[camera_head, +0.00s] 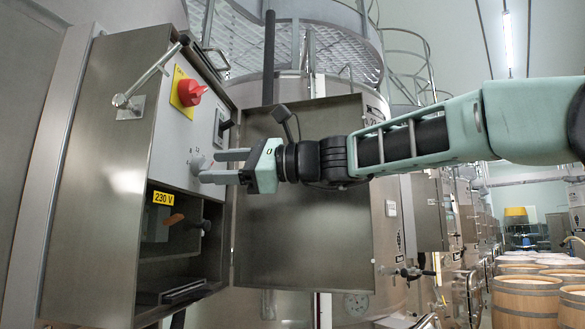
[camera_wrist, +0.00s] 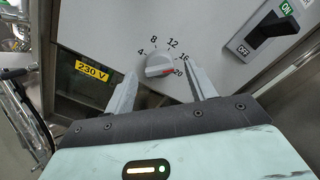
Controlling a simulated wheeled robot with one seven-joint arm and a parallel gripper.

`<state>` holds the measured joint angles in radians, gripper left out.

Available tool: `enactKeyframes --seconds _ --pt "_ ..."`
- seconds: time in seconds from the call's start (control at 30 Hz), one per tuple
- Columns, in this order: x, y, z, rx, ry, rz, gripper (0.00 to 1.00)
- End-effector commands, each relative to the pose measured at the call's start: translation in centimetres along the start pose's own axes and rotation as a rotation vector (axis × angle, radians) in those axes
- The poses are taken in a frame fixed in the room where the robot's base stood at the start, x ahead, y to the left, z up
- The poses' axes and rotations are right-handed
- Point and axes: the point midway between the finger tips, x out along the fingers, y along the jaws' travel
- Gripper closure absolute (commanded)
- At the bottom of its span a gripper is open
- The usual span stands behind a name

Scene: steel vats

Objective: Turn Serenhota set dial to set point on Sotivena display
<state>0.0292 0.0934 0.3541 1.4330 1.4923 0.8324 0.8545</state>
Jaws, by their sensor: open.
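A round grey-white dial (camera_wrist: 159,65) with a red mark sits on a light panel. Its printed scale runs 4, 8, 12, 16, 20, and the red mark is at the lower right, close to 20. In the head view the dial (camera_head: 197,163) is small, at the open cabinet's front panel. My gripper (camera_wrist: 163,72) is open, with one finger on each side of the dial; I cannot tell whether either finger touches it. In the head view my gripper (camera_head: 212,167) points left at the panel. I see no display with a readable value, and no name labels are legible.
A black switch lever (camera_wrist: 270,28) with a green ON label is up and right of the dial. A red rotary switch (camera_head: 190,92) on yellow is above it. A 230 V label (camera_head: 163,198) marks the recess below. The open cabinet door (camera_head: 300,230) hangs beneath my arm.

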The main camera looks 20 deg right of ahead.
Motion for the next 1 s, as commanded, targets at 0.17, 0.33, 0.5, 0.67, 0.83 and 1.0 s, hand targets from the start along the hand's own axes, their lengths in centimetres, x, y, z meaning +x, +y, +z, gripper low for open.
enactKeyframes --seconds 0.17,0.33,0.5,0.67,0.83,1.0 --pt "-4.0 0.3 -0.4 -0.004 0.004 -0.005 0.44" --pt "-8.0 0.3 -0.4 -0.004 0.005 -0.005 0.44" --pt "-11.8 0.2 -0.4 -0.003 0.004 -0.004 0.44" --pt "-14.3 0.2 -0.2 -0.001 0.003 -0.002 0.44" --pt "-15.6 0.1 -0.2 -0.001 0.002 -0.001 0.44" --pt "-15.8 0.1 -0.1 0.0 0.001 0.0 0.44"
